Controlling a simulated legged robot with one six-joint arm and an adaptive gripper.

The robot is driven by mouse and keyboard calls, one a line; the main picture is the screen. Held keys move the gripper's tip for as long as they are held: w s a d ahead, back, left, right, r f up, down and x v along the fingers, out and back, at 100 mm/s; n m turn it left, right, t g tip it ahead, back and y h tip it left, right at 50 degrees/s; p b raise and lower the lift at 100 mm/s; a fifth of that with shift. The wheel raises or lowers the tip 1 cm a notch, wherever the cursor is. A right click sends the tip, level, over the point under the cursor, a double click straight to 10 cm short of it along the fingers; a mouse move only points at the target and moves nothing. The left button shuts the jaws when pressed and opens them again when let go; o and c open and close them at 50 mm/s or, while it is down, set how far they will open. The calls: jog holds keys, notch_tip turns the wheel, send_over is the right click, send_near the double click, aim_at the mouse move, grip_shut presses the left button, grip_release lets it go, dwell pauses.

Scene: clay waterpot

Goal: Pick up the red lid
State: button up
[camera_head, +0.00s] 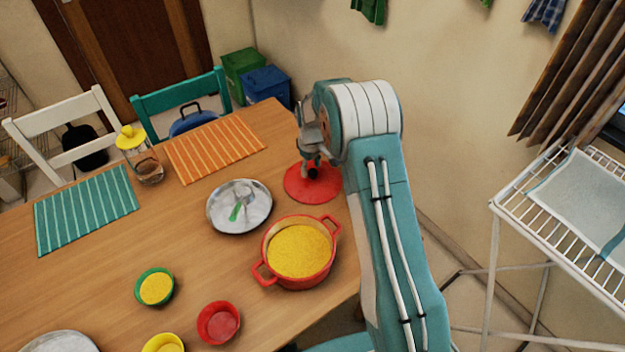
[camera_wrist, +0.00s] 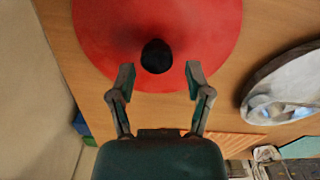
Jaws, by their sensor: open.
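The red lid (camera_head: 305,189) lies flat on the wooden table near its right edge, and it also fills the top of the wrist view (camera_wrist: 205,25). Its black knob (camera_wrist: 156,56) stands at the middle of the lid. My gripper (camera_wrist: 158,78) is open and empty, with its two fingers on either side of the knob's near side, over the lid's edge. In the head view my gripper (camera_head: 312,160) is above the lid and hides part of it. I cannot tell whether the fingers touch the lid.
A red pot (camera_head: 268,262) with yellow contents stands in front of the lid. A metal plate (camera_head: 221,217) with a green-handled utensil lies left of the lid. Several small bowls, a jar (camera_head: 150,172) and striped mats are farther left. A drying rack (camera_head: 500,205) stands right of the table.

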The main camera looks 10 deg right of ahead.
aim_at(312, 171)
jog(key=f, duration=0.3)
jog(key=shift+d+f, duration=0.2)
jog(key=shift+f, duration=0.2)
grip_shut()
jog(key=shift+r, duration=0.1)
